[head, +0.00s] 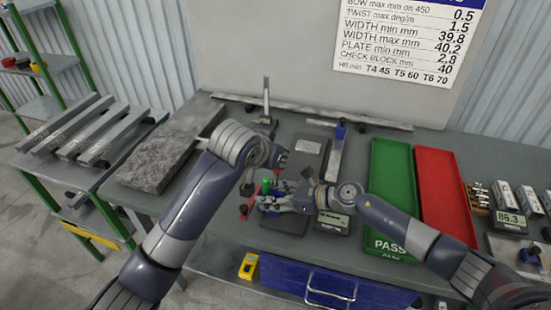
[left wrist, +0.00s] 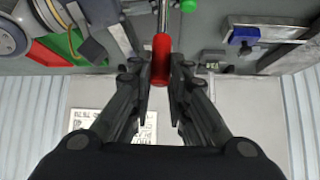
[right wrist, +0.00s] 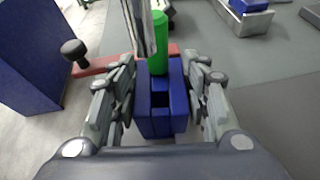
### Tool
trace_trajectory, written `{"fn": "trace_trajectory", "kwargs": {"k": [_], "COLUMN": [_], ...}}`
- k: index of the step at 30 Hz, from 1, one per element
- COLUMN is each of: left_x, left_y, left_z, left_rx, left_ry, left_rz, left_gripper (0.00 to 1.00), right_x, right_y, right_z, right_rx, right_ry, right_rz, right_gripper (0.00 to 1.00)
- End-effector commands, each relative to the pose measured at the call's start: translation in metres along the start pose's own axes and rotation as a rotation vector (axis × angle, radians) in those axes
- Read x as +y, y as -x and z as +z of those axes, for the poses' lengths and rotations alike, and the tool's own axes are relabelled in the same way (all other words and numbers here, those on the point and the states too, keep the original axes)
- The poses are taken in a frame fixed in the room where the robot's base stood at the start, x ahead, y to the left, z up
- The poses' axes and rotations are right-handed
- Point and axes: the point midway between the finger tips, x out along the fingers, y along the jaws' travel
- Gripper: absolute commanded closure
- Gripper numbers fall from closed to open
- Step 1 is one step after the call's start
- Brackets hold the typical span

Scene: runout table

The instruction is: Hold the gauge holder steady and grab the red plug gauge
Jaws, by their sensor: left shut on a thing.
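The red plug gauge (left wrist: 161,58) is between the fingertips of my left gripper (left wrist: 160,68), which is shut on its red handle. Its silver pin points away from the gripper, and its far end is out of frame. The blue gauge holder (right wrist: 162,120) stands between the fingers of my right gripper (right wrist: 160,75), close to both. I cannot tell whether they press on it. A green plug gauge (right wrist: 159,42) stands upright at the holder. In the head view, my left gripper (head: 281,158) is just above my right gripper (head: 268,200), and they hide most of the holder.
A green PASS tray (head: 391,180) and a red tray (head: 440,185) lie to the right. A grey stone plate (head: 170,150) lies to the left. A red part with a black knob (right wrist: 73,50) is close beside the holder. A digital readout (head: 331,222) stands near the right gripper.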

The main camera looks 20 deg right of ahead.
Motion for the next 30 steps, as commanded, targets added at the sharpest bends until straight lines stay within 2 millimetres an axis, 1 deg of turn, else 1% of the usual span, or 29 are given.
{"fn": "trace_trajectory", "kwargs": {"k": [1,2,11,14,17,20,27,30], "left_x": [0.0,0.0,0.0,0.0,0.0,0.0,0.0,0.0], "left_y": [0.0,0.0,0.0,0.0,0.0,0.0,0.0,0.0], "left_z": [0.0,0.0,0.0,0.0,0.0,0.0,0.0,0.0], "left_rx": [0.001,0.001,0.001,0.001,0.001,0.001,0.001,0.001], "left_ry": [0.0,0.0,0.0,0.0,0.0,0.0,0.0,0.0], "left_rz": [0.0,0.0,0.0,0.0,0.0,0.0,0.0,0.0], "left_gripper": [1.0,1.0,1.0,1.0,1.0,1.0,1.0,1.0], "right_x": [0.0,0.0,0.0,0.0,-0.001,0.0,0.0,0.0], "right_y": [0.0,0.0,0.0,0.004,0.016,0.034,0.087,0.102], "right_z": [0.0,0.0,0.0,0.0,-0.001,-0.001,-0.002,-0.002], "right_rx": [0.001,0.001,0.0,0.0,0.002,0.003,0.005,0.004], "right_ry": [0.0,0.0,0.0,0.0,0.0,0.002,-0.002,-0.001], "right_rz": [0.0,0.0,0.0,0.0,-0.001,0.0,0.0,-0.001], "right_gripper": [0.4,0.37,0.37,0.37,0.37,0.37,0.37,0.37]}}
